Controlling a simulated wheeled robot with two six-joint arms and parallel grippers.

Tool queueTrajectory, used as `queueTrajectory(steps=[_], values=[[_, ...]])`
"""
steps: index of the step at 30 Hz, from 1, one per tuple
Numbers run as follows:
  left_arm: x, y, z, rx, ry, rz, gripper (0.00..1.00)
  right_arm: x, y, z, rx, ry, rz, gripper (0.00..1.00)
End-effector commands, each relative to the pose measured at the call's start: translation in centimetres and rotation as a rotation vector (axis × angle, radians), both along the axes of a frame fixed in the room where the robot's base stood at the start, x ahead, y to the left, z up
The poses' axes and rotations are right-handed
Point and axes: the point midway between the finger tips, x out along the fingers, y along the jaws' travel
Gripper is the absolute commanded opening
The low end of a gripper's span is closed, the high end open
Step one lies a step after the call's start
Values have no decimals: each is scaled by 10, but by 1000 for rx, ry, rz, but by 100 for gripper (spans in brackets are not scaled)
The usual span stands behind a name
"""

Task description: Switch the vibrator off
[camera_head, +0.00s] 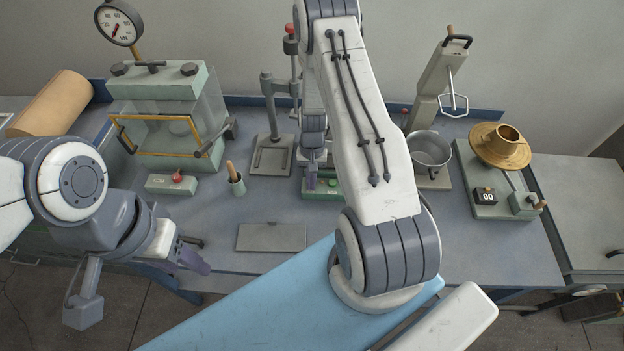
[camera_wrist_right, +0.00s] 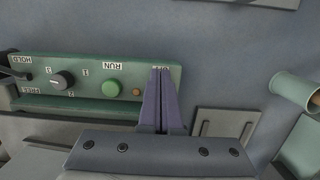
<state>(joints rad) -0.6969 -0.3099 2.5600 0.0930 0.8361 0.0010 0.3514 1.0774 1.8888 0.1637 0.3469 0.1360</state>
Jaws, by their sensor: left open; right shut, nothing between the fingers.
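The vibrator's green control panel (camera_wrist_right: 90,85) shows in the right wrist view, with a green button (camera_wrist_right: 112,88) under an upside-down RUN label, a dark knob (camera_wrist_right: 62,80) among numbers, and a small amber spot (camera_wrist_right: 136,92). In the head view the panel (camera_head: 322,196) is partly behind my right arm. My right gripper (camera_wrist_right: 160,75) is shut and empty, its fingertips over the panel's OFF end. They hide whatever sits under the OFF label, and I cannot tell whether they touch it. My left gripper (camera_head: 196,262) is open and empty near the bench's front edge.
A metal pot (camera_head: 429,150) and a brass dish device (camera_head: 500,150) stand at right.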

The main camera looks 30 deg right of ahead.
Motion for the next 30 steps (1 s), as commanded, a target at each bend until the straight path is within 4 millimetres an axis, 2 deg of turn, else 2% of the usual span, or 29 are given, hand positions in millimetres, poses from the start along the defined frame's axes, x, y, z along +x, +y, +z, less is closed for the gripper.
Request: queueTrajectory(steps=[1, 17, 20, 26, 28, 30], values=[[0, 0, -4, 0, 0, 0, 50, -10, 5, -12, 10, 25, 3, 0], [0, 0, -3, 0, 0, 0, 50, 5, -8, -6, 5, 15, 1, 0], [0, 0, 5, 0, 0, -1, 50, 3, -6, 4, 5, 15, 1, 0], [0, 0, 37, 0, -1, -6, 50, -4, 4, 44, 10, 25, 3, 0], [0, 0, 26, -1, -2, -6, 50, -6, 6, 48, 10, 22, 3, 0], [0, 0, 20, 0, 0, -5, 50, -8, 9, 60, 9, 21, 3, 0]])
